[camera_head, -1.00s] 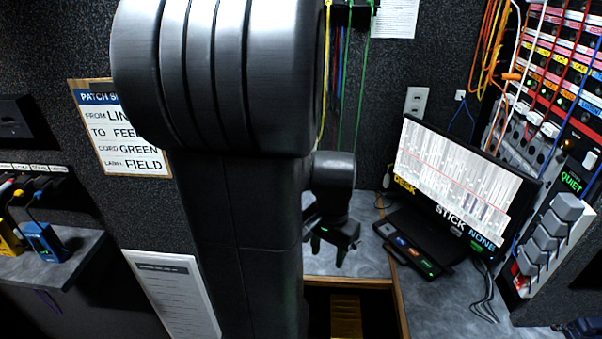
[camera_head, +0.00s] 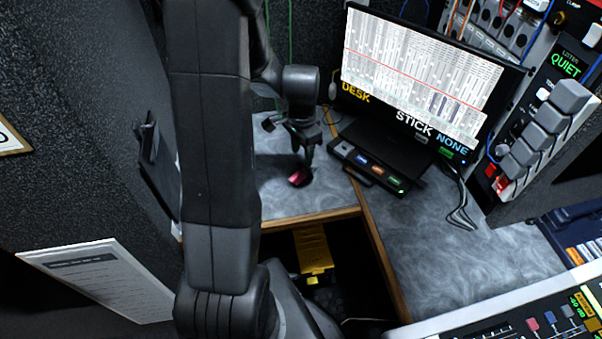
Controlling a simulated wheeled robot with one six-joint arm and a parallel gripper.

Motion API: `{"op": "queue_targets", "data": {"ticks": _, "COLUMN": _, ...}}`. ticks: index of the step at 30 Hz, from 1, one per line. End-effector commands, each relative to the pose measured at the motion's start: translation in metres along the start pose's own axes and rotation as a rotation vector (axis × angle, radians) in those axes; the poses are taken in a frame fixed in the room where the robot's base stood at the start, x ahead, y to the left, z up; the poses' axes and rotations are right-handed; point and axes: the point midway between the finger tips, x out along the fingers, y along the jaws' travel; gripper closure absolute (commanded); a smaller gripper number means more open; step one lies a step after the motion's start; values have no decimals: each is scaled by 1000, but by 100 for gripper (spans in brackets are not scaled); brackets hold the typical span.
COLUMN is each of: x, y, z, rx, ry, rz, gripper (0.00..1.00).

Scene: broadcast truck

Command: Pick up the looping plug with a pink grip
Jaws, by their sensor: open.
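A small pink grip (camera_head: 300,177) lies on the grey counter left of the black device, near the counter's front edge. It looks like the plug's grip; the rest of the plug is too small and dark to make out. My gripper (camera_head: 290,142) is open and hangs down just above and behind the pink grip. One dark finger ends close to the pink grip; I cannot tell whether they touch. Nothing shows between the jaws.
A black device with lit buttons (camera_head: 372,165) and a monitor (camera_head: 425,75) stand to the right. The grey counter (camera_head: 440,235) has a wooden edge beside a dark opening with a yellow object (camera_head: 313,250). A mixing console (camera_head: 530,325) is at lower right. Bare counter lies left of the plug.

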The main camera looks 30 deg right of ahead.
Motion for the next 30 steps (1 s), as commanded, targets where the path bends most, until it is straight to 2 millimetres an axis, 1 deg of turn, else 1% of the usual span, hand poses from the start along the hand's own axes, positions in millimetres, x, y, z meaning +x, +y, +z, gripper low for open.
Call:
{"op": "queue_targets", "data": {"ticks": 1, "x": 7, "y": 0, "z": 0, "rx": 0, "ry": -1, "rz": 1, "gripper": 55}}
{"op": "queue_targets", "data": {"ticks": 3, "x": 13, "y": 0, "z": 0, "rx": -1, "ry": -1, "rz": 1, "gripper": 55}}
{"op": "queue_targets", "data": {"ticks": 8, "x": 21, "y": 1, "z": 1, "rx": -1, "ry": 0, "rz": 0, "gripper": 55}}
{"op": "queue_targets", "data": {"ticks": 15, "x": 55, "y": 5, "z": 4, "rx": -2, "ry": -2, "rz": 2, "gripper": 55}}
{"op": "queue_targets", "data": {"ticks": 18, "x": 64, "y": 5, "z": 3, "rx": -2, "ry": 0, "rz": 0, "gripper": 55}}
{"op": "queue_targets", "data": {"ticks": 21, "x": 68, "y": 5, "z": 3, "rx": -2, "ry": 0, "rz": -1, "gripper": 55}}
{"op": "queue_targets", "data": {"ticks": 27, "x": 68, "y": 4, "z": 3, "rx": -2, "ry": 1, "rz": -1, "gripper": 55}}
{"op": "queue_targets", "data": {"ticks": 28, "x": 68, "y": 4, "z": 3, "rx": -2, "ry": 1, "rz": -1, "gripper": 56}}
{"op": "queue_targets", "data": {"ticks": 30, "x": 68, "y": 5, "z": 3, "rx": -2, "ry": 1, "rz": -1, "gripper": 70}}
